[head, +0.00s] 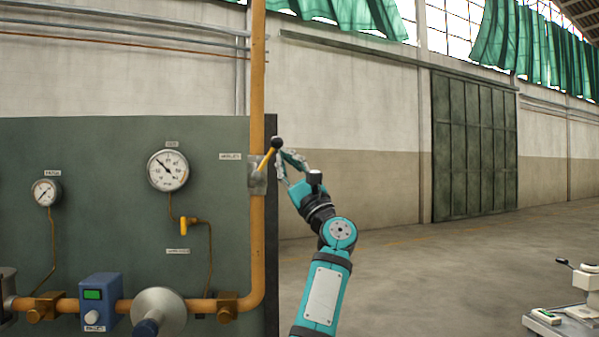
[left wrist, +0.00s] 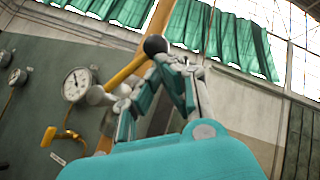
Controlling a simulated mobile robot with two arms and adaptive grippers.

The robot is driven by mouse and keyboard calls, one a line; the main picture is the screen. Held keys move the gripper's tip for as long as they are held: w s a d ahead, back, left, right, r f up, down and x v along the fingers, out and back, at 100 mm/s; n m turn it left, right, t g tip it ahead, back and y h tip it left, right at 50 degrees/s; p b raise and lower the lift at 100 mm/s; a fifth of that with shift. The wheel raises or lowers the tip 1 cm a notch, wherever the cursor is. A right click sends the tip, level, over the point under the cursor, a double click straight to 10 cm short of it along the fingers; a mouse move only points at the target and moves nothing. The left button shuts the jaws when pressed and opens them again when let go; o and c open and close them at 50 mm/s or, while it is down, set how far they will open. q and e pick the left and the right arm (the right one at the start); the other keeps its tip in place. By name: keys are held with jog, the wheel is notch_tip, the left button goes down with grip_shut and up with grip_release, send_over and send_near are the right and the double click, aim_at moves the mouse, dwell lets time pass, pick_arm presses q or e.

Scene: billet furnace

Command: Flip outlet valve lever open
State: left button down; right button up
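The outlet valve lever (head: 267,160) is a short yellow-orange handle with a black ball knob, on a grey valve body (head: 256,178) on the vertical pipe. It slants up and to the right. My left gripper (head: 281,160) is just right of the lever, close to the knob, with its fingers spread. In the left wrist view the lever (left wrist: 126,75) and its black knob lie beside the fingers of my left gripper (left wrist: 136,82), which stand apart. I cannot tell whether a finger touches the lever. My right gripper is out of view.
A green panel (head: 100,190) holds round gauges, a small yellow valve handle (head: 184,227), a blue box (head: 101,302) and a horizontal pipe along its bottom. A grey-white machine (head: 575,320) stands at bottom right. The floor right of my arm is open.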

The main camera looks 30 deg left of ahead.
aim_at(273, 148)
pick_arm(q)
jog(key=n+g+p, duration=0.1)
jog(key=a+r+n+g+p, duration=0.1)
jog(key=n+g, duration=0.1)
jog(key=r+n+g, duration=0.1)
jog(key=shift+s+a+n+p, duration=0.2)
jog(key=shift+s+n+p, duration=0.1)
jog(key=shift+p, duration=0.1)
jog(key=shift+a+n+g+h+p, duration=0.15)
jog(key=shift+n+g+h+p, duration=0.2)
jog(key=shift+g, duration=0.35)
jog(key=shift+s+a+n+g+p, duration=0.2)
jog(key=shift+n+g+p, duration=0.2)
jog(key=shift+n, duration=0.35)
jog(key=shift+s+a+r+h, duration=0.15)
jog(key=shift+a+h, duration=0.1)
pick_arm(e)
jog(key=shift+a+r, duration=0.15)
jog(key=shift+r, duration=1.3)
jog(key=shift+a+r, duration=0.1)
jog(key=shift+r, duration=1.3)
